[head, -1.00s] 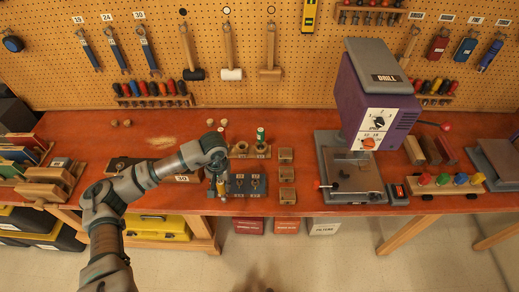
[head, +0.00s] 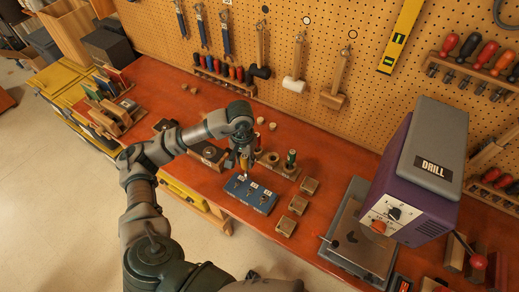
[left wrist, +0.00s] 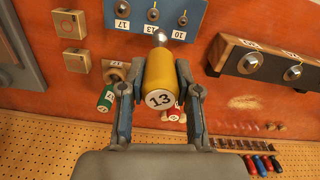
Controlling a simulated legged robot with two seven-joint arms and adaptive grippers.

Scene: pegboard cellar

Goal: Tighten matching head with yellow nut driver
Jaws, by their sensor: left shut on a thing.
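My left gripper (left wrist: 158,95) is shut around the yellow nut driver (left wrist: 160,75), whose handle end reads 13. In the head view the left gripper (head: 243,160) holds it point down by the back edge of the blue block (head: 249,196). The block also shows in the left wrist view (left wrist: 200,12), with a head by label 17 (left wrist: 123,8), a middle head (left wrist: 154,15) and a head by label 10 (left wrist: 182,20). The driver's tip appears close to the middle head; contact cannot be told. My right gripper is out of view.
A wooden rack behind the block holds a green driver (head: 291,160), labelled 17 in the wrist view, and a red driver (left wrist: 173,114). Small wooden blocks (head: 298,205) stand right of the blue block. The purple drill (head: 415,175) stands further right.

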